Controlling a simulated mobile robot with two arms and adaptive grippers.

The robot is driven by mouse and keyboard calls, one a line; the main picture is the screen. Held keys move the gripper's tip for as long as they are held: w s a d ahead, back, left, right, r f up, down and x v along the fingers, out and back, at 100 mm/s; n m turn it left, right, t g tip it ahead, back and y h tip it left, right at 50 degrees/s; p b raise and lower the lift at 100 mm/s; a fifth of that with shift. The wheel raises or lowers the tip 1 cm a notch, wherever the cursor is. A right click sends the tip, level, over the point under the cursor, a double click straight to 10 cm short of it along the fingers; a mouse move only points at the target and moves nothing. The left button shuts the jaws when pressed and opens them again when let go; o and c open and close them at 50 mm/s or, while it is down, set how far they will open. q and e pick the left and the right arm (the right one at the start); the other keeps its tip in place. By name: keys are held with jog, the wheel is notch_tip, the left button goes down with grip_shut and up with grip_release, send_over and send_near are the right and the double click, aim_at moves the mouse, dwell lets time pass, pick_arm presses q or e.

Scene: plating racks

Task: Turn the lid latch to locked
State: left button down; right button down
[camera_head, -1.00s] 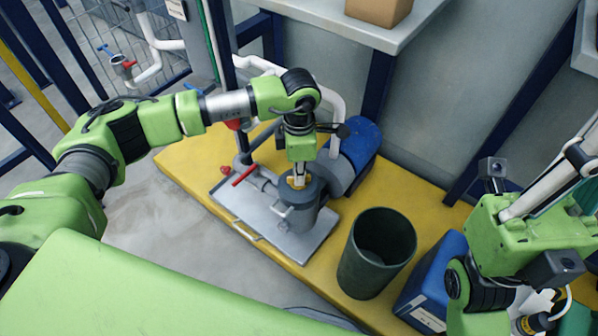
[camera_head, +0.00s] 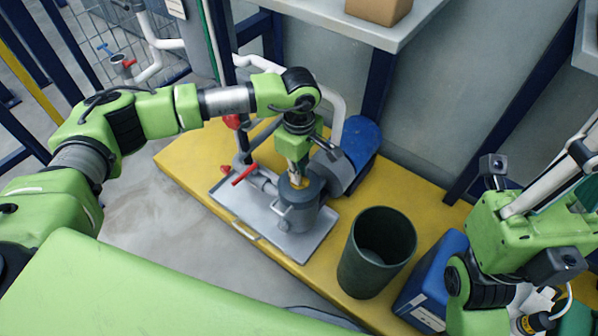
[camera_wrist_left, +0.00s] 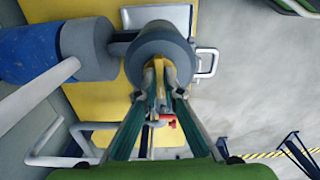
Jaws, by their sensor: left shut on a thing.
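The grey cylindrical housing (camera_head: 301,212) stands on a metal tray (camera_head: 262,222), and its round lid faces up. A yellow latch (camera_head: 299,182) sits on the middle of the lid. My left gripper (camera_head: 297,178) reaches down from above and is shut on the latch. In the left wrist view the lid (camera_wrist_left: 148,45) shows at the top centre, with the gripper's fingers (camera_wrist_left: 158,75) closed around the yellow latch (camera_wrist_left: 160,64). The fingers hide part of the latch. My right gripper (camera_head: 540,312) is at the lower right edge, partly cut off.
A blue motor (camera_head: 360,138) adjoins the housing. Pipes with a red handle (camera_head: 244,174) stand left of it. A dark green bin (camera_head: 350,266) and a blue container (camera_head: 433,275) stand to the right on the yellow platform (camera_head: 183,158). A shelf overhangs behind.

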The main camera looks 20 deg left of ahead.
dwell(0.6)
pick_arm(q)
jog(key=c, duration=2.2)
grip_release()
jog(key=shift+o, duration=0.2)
notch_tip(320, 180, up, 8)
jog(key=shift+f, duration=0.25)
jog(key=shift+s+f, duration=0.1)
